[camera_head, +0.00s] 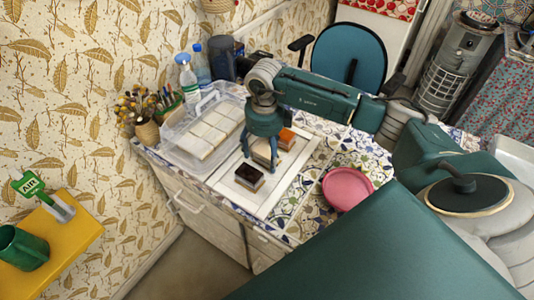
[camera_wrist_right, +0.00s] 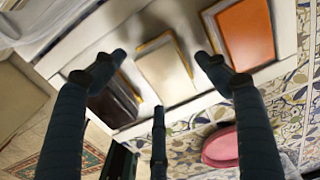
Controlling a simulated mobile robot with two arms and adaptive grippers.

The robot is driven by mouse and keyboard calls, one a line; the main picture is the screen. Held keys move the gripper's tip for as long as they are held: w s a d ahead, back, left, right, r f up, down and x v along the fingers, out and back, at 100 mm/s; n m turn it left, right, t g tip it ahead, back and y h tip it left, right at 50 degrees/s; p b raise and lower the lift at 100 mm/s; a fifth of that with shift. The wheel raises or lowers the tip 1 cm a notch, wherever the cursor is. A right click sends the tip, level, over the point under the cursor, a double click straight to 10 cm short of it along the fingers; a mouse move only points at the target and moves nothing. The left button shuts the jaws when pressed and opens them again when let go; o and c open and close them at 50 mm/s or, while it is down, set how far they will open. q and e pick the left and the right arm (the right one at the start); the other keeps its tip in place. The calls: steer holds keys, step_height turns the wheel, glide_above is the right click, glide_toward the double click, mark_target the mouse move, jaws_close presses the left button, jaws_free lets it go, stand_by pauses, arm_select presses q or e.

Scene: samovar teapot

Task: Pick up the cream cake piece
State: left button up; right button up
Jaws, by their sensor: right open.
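The cream cake piece (camera_head: 262,152) sits on a white tray (camera_head: 225,186), between a dark chocolate piece (camera_head: 249,177) and an orange-topped piece (camera_head: 286,138). My right gripper (camera_head: 260,163) is above the tray, pointing down, with its fingers around the cream piece's place and partly covering it. In the right wrist view the cream piece (camera_wrist_right: 166,70) shows between the spread fingertips of the open right gripper (camera_wrist_right: 160,72). The chocolate piece (camera_wrist_right: 112,100) is beside one finger and the orange piece (camera_wrist_right: 243,34) beside the other. My left gripper is not in view.
A clear container (camera_head: 207,130) with pale blocks stands left of the tray. A pink plate (camera_head: 347,189) lies to the right on the patterned tabletop. Bottles (camera_head: 188,80) and a dark container (camera_head: 222,58) stand behind. The tray's front part is clear.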

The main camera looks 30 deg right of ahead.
steer(key=shift+f, duration=0.15)
steer(key=shift+w+f, duration=0.1)
steer(key=shift+w, duration=0.05)
steer(key=c, duration=1.3)
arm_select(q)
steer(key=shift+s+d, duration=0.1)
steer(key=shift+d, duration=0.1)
arm_select(e)
steer(key=shift+r, duration=0.2)
